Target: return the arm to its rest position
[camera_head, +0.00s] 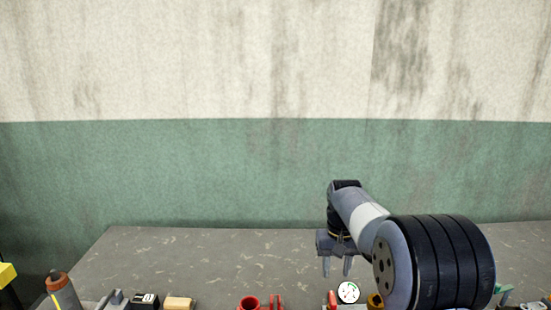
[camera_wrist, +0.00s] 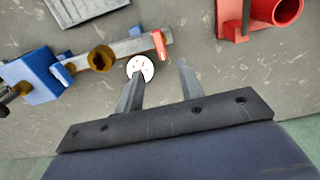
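My gripper (camera_head: 337,268) hangs fingers-down over the grey worktable (camera_head: 200,262), at the right of the middle in the head view. Its two fingers stand apart with nothing between them. In the wrist view the gripper (camera_wrist: 160,69) also shows open, with bare table seen between the fingers. My arm reaches in from the lower right of the head view and hides part of the table there.
A white round gauge (camera_head: 348,292) is close to the gripper, on a pipe with a red handle (camera_wrist: 159,44), brass fitting (camera_wrist: 101,58) and blue block (camera_wrist: 35,75). A red fixture (camera_head: 249,303) stands left of it. The table's back is clear before the wall (camera_head: 200,170).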

